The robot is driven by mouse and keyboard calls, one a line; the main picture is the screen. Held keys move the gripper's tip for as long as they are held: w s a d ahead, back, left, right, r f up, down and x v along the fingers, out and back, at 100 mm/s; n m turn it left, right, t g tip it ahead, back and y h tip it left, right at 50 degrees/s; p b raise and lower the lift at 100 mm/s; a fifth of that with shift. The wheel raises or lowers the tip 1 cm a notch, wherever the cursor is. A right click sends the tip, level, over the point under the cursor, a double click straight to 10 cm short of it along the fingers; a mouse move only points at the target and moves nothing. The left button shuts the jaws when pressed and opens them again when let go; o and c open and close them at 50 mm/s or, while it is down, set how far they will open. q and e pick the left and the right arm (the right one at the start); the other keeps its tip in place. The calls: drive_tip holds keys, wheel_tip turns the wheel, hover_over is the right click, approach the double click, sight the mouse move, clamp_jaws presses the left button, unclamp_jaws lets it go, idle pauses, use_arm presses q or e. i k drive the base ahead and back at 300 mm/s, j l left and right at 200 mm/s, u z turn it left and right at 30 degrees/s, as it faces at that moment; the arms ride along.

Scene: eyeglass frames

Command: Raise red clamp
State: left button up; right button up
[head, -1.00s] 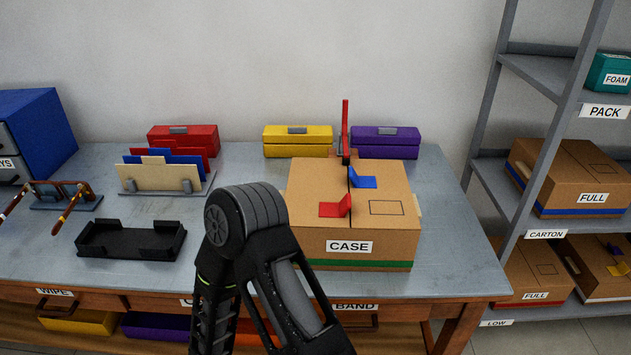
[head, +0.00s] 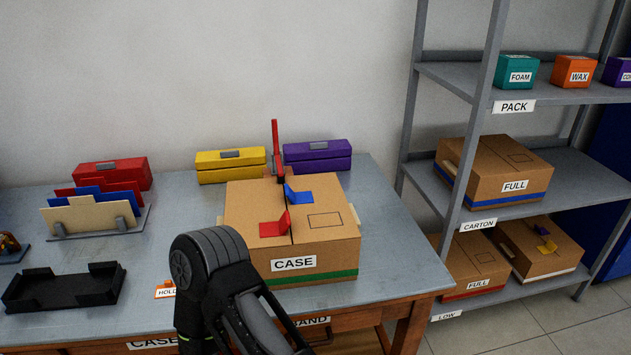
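The red clamp (head: 275,150) stands at the back edge of the table, just behind the cardboard carton marked CASE (head: 330,258). Its long red handle points upright, and its dark lower part sits on a brown block that the carton partly hides. One of my arms shows at the bottom of the head view, in front of the carton's left side. The gripper of that arm is out of the picture, and my other gripper is not seen either. Nothing of mine touches the clamp in view.
On the carton are a red bent tab (head: 274,228) and a blue one (head: 299,196). Yellow (head: 230,165) and purple (head: 317,156) cases flank the clamp. A black tray (head: 63,288) lies at left. A grey shelf (head: 540,196) with cartons stands at right.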

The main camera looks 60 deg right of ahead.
sight(281, 176)
drive_tip(key=z, duration=0.45)
drive_tip(key=j+z, duration=0.15)
drive_tip(key=z, duration=0.35)
drive_tip(key=j+z, duration=0.1)
drive_tip(key=z, duration=0.35)
drive_tip(key=j+z, duration=0.1)
drive_tip(key=z, duration=0.4)
drive_tip(key=i, duration=0.05)
